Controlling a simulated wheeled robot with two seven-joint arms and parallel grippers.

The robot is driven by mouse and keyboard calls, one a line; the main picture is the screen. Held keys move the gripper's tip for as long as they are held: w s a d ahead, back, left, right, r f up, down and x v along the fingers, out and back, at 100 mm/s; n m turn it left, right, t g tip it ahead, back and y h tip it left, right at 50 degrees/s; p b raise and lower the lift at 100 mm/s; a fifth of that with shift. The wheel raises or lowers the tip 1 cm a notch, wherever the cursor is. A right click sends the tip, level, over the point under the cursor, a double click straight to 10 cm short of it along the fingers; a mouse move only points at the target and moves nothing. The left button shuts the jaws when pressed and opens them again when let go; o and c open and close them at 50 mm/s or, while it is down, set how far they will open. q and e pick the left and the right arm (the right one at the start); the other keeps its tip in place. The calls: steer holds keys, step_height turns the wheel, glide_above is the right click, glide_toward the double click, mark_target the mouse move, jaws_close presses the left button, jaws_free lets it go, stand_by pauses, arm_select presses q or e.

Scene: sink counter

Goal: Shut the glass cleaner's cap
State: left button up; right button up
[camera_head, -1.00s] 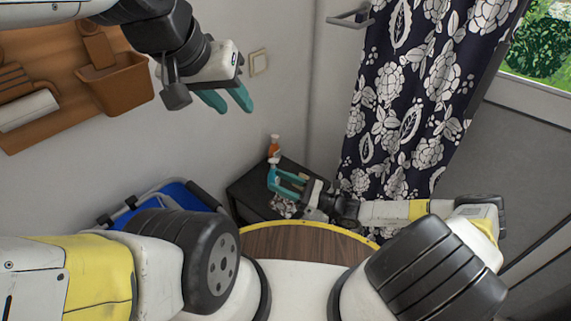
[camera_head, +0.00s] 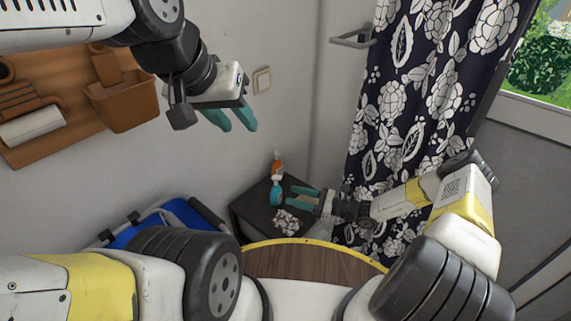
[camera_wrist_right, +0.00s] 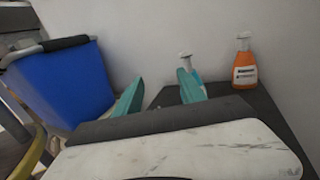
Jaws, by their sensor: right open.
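A blue spray bottle (camera_head: 276,194) with a white top, which looks like the glass cleaner, stands upright on a small dark table. In the right wrist view its white top (camera_wrist_right: 185,57) rises behind one finger, which hides part of the bottle; I cannot tell the cap's state. My right gripper (camera_head: 294,196) is open and empty, its fingertips just right of the bottle and pointing left. It also shows in the right wrist view (camera_wrist_right: 158,90). My left gripper (camera_head: 237,116) is raised high near the wall, its fingers apart and empty.
An orange spray bottle (camera_head: 277,166) stands behind the blue one on the dark table (camera_head: 255,206). A crumpled patterned cloth (camera_head: 288,222) lies at the table's front. A blue bin (camera_wrist_right: 62,85) is to the left. A patterned curtain (camera_head: 415,110) hangs behind my right arm.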

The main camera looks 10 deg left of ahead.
glide_toward(280, 177)
steer(key=x, duration=0.2)
steer(key=shift+h, duration=0.3)
steer(key=x, duration=0.8)
steer(key=shift+s+f, duration=0.1)
steer(key=shift+f, duration=0.05)
jaws_close()
